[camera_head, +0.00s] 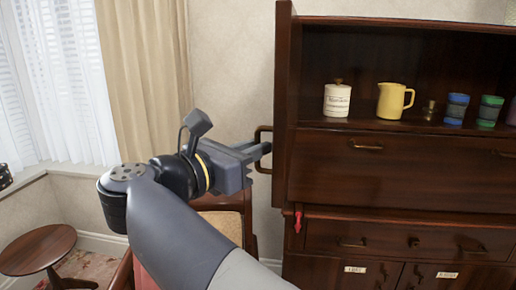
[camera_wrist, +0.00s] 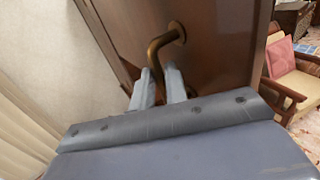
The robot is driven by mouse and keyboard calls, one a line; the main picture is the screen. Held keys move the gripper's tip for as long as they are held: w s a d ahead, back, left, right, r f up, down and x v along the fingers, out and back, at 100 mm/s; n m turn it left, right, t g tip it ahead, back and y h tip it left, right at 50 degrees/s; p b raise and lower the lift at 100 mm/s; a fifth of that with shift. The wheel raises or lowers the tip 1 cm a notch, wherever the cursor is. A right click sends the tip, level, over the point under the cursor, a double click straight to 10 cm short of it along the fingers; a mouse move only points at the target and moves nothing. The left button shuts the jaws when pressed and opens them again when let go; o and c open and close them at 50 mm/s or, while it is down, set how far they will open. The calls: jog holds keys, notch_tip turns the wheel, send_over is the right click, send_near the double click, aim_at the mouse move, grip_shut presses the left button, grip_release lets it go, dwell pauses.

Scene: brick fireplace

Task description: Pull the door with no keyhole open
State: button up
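A dark wooden cabinet (camera_head: 283,100) stands at the right. Two low doors, a left one (camera_head: 325,272) and a right one (camera_head: 480,284), show at the bottom edge, each with a small pale label; their lower parts are cut off, and I cannot make out a keyhole on either. A brass loop handle (camera_head: 258,135) sticks out from the cabinet's left side; it also shows in the wrist view (camera_wrist: 155,52). My gripper (camera_head: 262,149) is at this loop, with the bar between its two fingers (camera_wrist: 160,80). Whether the fingers press on the bar is unclear.
Above the doors are a wide drawer (camera_head: 440,240) and a large front panel (camera_head: 400,172). A red tag (camera_head: 298,222) hangs at the left. A canister (camera_head: 337,100), yellow jug (camera_head: 391,100) and cups stand on the shelf. A round table (camera_head: 38,248) is at lower left.

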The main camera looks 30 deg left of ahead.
jog(key=b+v, duration=0.2)
jog(key=v, duration=0.7)
jog(key=shift+s, duration=0.25)
jog(key=p+x, duration=0.2)
jog(key=x, duration=0.8)
jog(key=shift+w+p, duration=0.15)
jog(key=shift+p, duration=0.25)
jog(key=shift+w+d, duration=0.15)
jog(key=shift+w, duration=0.1)
